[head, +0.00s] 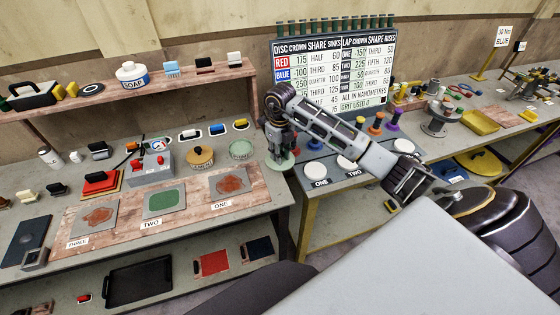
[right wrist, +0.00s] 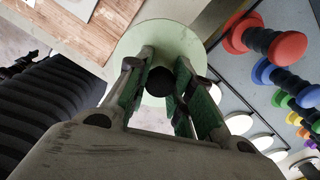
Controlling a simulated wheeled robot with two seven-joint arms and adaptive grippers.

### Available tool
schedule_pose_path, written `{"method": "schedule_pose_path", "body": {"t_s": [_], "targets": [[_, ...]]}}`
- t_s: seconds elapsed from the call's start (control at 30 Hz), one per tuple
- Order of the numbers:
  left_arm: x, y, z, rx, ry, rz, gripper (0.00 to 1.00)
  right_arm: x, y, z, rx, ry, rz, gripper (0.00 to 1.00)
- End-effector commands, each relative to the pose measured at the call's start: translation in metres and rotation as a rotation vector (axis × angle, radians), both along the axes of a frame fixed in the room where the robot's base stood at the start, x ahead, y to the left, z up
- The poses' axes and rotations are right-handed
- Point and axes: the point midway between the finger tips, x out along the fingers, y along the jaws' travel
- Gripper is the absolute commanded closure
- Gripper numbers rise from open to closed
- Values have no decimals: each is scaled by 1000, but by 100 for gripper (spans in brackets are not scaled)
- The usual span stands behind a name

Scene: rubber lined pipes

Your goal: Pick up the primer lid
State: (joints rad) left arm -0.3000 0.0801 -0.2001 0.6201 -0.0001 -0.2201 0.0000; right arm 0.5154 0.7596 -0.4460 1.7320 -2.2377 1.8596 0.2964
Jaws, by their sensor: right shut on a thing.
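A pale green round lid (head: 287,163) with a dark knob (right wrist: 160,79) is in my right gripper (head: 280,155). I take it to be the primer lid. In the right wrist view, the fingers of my right gripper (right wrist: 160,88) close on the knob from both sides, with the pale green disc (right wrist: 165,38) beyond them. In the head view the lid is at the right edge of the left bench, partly hidden by the fingers; its height above the bench is hard to tell. My left gripper is not in view.
A pale green round pot (head: 241,149) and a tan pot with a dark knob (head: 200,156) stand left of the lid. Labelled plates lie in front on the left bench. White discs (head: 316,171) lie on the bench to the right, below the scoreboard (head: 333,75).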

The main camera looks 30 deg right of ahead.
Motion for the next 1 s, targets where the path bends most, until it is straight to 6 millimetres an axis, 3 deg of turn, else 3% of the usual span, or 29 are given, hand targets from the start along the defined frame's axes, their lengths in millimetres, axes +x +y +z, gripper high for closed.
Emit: {"method": "schedule_pose_path", "body": {"t_s": [0.73, 1.0], "targets": [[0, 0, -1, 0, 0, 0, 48, 1, 0, 7, 0, 0, 0, 97], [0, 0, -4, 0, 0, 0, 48, 10, 0, 19, 0, -2, 0, 97]]}}
